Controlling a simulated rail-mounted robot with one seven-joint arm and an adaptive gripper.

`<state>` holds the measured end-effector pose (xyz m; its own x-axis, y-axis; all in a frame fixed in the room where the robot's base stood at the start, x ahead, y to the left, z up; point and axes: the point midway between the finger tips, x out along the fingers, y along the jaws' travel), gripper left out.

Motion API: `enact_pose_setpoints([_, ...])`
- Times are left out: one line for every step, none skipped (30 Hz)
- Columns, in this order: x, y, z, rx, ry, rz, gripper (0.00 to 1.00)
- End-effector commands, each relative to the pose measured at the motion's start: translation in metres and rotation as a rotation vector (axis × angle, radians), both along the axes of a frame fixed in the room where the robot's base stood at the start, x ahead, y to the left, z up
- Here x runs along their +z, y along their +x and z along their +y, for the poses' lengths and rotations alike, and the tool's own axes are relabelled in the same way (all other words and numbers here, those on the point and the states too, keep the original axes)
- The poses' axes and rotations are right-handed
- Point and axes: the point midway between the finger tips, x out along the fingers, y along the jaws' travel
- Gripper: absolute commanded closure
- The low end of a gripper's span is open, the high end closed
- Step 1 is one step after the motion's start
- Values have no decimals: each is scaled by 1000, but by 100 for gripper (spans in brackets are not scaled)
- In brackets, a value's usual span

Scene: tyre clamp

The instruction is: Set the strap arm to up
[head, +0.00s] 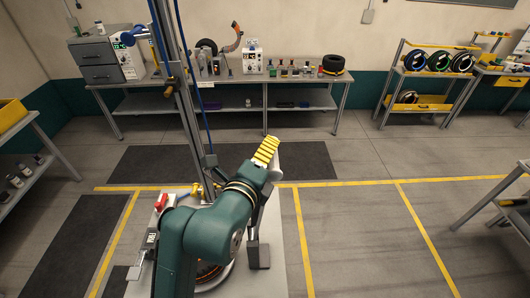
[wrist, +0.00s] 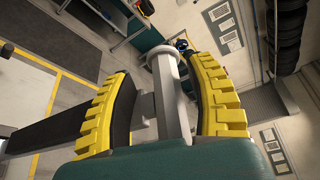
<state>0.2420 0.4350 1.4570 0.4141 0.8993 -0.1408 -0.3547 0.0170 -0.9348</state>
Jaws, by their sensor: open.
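My gripper (head: 266,151) has yellow toothed fingers and is raised over the clamp stand, at the centre of the head view. In the wrist view my gripper (wrist: 163,68) is open, with a finger on each side of a pale grey bar with a rounded end (wrist: 172,100), which looks like the strap arm. Whether the fingers touch it is unclear. In the head view a grey upright part (head: 259,252) stands right of my arm. My arm hides much of the clamp and most of the wheel (head: 208,271) low on its base plate.
A tall grey column (head: 184,95) with blue hoses rises left of my arm. A red-handled part (head: 161,203) sits at the base plate's left. A workbench (head: 220,80) with bottles and tools stands behind. The floor to the right, marked with yellow lines, is clear.

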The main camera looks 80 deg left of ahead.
Motion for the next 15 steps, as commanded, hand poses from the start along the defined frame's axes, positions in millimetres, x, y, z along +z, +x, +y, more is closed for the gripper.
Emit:
enact_pose_setpoints([0, 1, 0, -2, 0, -1, 45])
enact_pose_setpoints([0, 1, 0, -2, 0, -1, 45])
enact_pose_setpoints([1, 0, 0, -1, 1, -2, 45])
enact_pose_setpoints([1, 0, -1, -1, 1, -2, 45])
enact_pose_setpoints([1, 0, -2, -2, 2, -2, 45])
enact_pose_setpoints([2, -1, -4, -2, 2, -2, 45])
enact_pose_setpoints([2, -3, -7, -1, 3, -3, 45])
enact_pose_setpoints([3, -5, -11, -1, 2, -2, 45])
enact_pose_setpoints([4, -8, -17, 0, 3, -3, 45])
enact_pose_setpoints([4, -10, -23, 0, 2, -2, 45])
enact_pose_setpoints([5, -13, -29, 1, 1, 0, 45])
enact_pose_setpoints([6, -18, -38, 1, 0, 0, 45])
enact_pose_setpoints([7, -21, -45, 2, 1, 0, 45])
enact_pose_setpoints([8, -25, -52, 1, 0, 0, 45])
enact_pose_setpoints([9, -29, -62, 1, 0, 0, 45])
